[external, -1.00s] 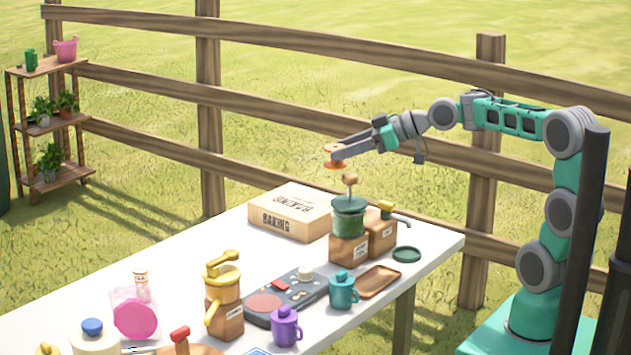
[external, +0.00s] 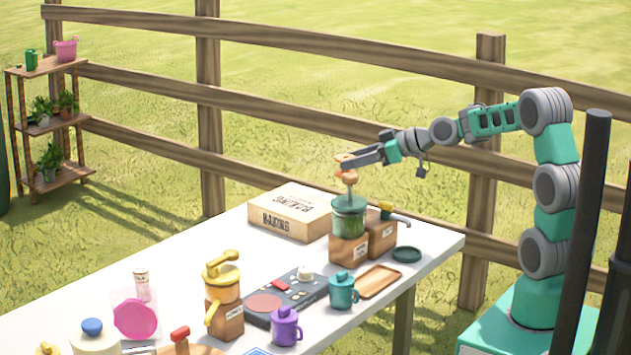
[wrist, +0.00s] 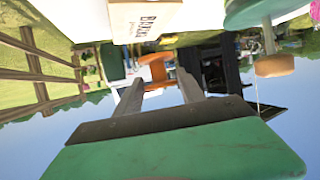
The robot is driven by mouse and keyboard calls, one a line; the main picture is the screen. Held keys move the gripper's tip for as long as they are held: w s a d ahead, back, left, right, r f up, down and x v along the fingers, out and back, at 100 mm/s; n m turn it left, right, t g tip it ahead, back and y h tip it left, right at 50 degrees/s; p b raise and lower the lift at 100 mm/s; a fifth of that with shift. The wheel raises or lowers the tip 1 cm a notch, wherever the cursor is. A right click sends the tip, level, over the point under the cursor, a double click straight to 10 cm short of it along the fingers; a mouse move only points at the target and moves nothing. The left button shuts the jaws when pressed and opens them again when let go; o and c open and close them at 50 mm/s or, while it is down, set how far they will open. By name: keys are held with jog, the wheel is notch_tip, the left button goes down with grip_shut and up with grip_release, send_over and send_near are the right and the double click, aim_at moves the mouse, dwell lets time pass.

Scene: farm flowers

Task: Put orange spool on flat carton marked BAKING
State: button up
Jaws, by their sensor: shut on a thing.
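The orange spool (external: 346,161) is held between the fingertips of my gripper (external: 358,159), above the table. Its orange also shows between the two fingers in the wrist view (wrist: 155,72). In the external view it appears just above the wooden knob of the green-lidded grinder, and I cannot tell whether they touch. The flat carton marked BAKING (external: 283,220) lies on the table, below and to the left of my gripper. Its printed side also shows at the top of the wrist view (wrist: 148,20). Its top looks bare.
The green-lidded grinder (external: 349,218) stands right of the carton, with a tapped wooden dispenser (external: 382,236) beside it. A teal mug (external: 342,291), a brown tray (external: 378,281), a control panel (external: 285,296) and a yellow-topped grinder (external: 224,298) stand nearer. A wooden fence runs behind.

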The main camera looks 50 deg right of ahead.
jog(key=w+f, duration=0.4)
jog(key=w, duration=0.1)
jog(key=w+f, duration=0.2)
jog(key=w, duration=0.1)
jog(key=shift+d+f, duration=0.35)
jog(key=shift+f, duration=0.05)
jog(key=f, duration=0.3)
jog(key=shift+w+f+p, duration=0.2)
jog(key=shift+w+p, duration=0.15)
jog(key=shift+p, duration=0.05)
jog(key=shift+f, duration=0.35)
jog(key=o, duration=1.3)
jog(key=shift+r, duration=0.15)
jog(key=shift+s+d+r, duration=0.1)
jog(key=shift+r, duration=0.1)
jog(key=v, duration=1.1)
jog(key=shift+s+d+b, duration=0.15)
jog(key=shift+s+b, duration=0.15)
jog(key=shift+b, duration=0.05)
